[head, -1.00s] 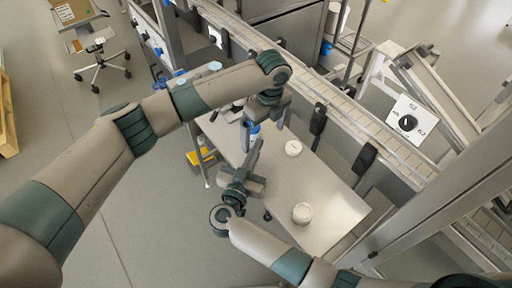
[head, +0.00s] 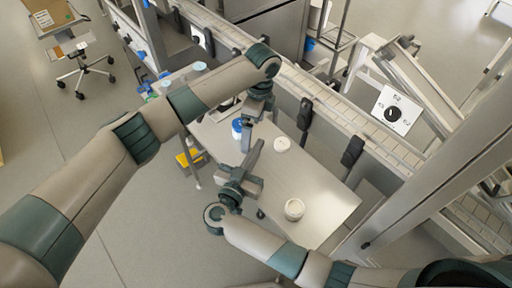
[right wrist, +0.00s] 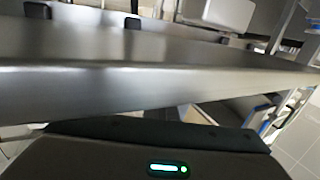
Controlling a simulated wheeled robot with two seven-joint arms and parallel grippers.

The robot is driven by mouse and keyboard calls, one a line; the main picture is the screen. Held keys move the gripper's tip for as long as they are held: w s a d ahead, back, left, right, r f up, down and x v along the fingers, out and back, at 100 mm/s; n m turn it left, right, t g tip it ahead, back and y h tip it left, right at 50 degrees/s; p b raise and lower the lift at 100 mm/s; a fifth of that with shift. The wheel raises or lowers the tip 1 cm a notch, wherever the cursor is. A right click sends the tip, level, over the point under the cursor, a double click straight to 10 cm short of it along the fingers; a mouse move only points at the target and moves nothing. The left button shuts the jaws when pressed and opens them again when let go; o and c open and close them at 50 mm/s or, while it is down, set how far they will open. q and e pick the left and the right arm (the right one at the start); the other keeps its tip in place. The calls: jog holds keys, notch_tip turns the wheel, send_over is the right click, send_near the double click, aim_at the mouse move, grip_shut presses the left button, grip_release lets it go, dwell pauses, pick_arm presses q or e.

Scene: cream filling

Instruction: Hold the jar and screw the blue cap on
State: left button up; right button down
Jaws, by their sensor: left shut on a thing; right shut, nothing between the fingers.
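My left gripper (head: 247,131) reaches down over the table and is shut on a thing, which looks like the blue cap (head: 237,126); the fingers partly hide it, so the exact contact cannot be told. A pale jar (head: 282,145) stands upright on the table, right of the left gripper. A second pale jar (head: 294,209) stands nearer the table's front right end.
The metal table (head: 325,190) is bare around the jars; its edge crosses close in the right wrist view (right wrist: 150,85). A conveyor (head: 330,105) with dark upright brackets (head: 353,151) runs behind it. Light blue round items (head: 199,66) and a yellow box (head: 188,158) lie to the left.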

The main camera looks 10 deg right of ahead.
pick_arm(q)
jog(key=shift+o, duration=0.3)
jog(key=shift+h, duration=0.7)
jog(key=d, duration=0.3)
jog(key=s+d+r, duration=0.1)
jog(key=d, duration=0.1)
jog(key=c, duration=0.4)
jog(key=o, duration=0.6)
jog(key=shift+r, duration=0.15)
jog(key=shift+y, duration=0.7)
jog(key=a+r, duration=0.1)
jog(key=r, duration=0.2)
jog(key=a+r, duration=0.1)
jog(key=r, duration=0.3)
jog(key=w+a+r, duration=0.1)
jog(key=r, duration=0.2)
jog(key=shift+w+a+r, duration=0.1)
jog(key=shift+a+r, duration=0.25)
jog(key=shift+a, duration=0.05)
